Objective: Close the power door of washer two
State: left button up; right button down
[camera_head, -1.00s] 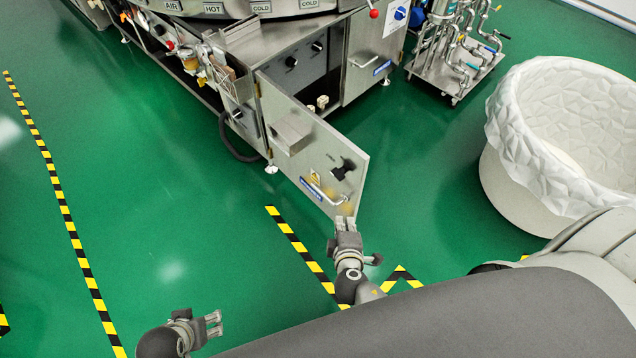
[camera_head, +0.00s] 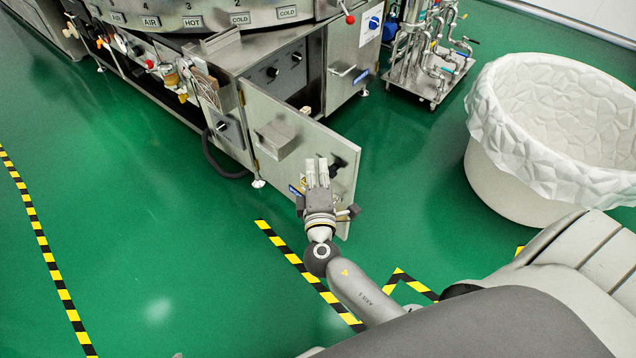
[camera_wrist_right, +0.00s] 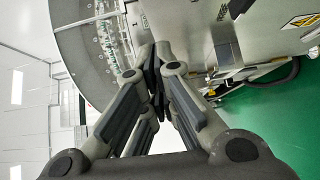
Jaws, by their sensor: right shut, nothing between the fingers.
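The power door (camera_head: 285,120) is a grey metal panel hinged on the washer cabinet (camera_head: 229,58). It stands open, swung out toward me, and the cabinet interior shows behind it. A black knob (camera_head: 338,163) and a blue label are on its near face. My right gripper (camera_head: 317,165) is shut and empty. In the head view it overlaps the outer part of the door and hides some of it; I cannot tell whether it touches. In the right wrist view the fingers (camera_wrist_right: 157,75) meet, with the door's warning sticker (camera_wrist_right: 301,21) at the upper right. My left gripper is not in view.
A white lined tub (camera_head: 520,170) stands at the right. A pipe trolley (camera_head: 425,60) stands at the back right. Black and yellow floor tape (camera_head: 290,255) runs near my right arm. Green floor at the left is clear.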

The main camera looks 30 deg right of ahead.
aim_at(327, 137)
jog(key=shift+w+d, duration=0.9)
jog(key=shift+d, duration=0.35)
jog(key=shift+w+d, duration=0.9)
jog(key=shift+d, duration=0.3)
jog(key=shift+d, duration=0.15)
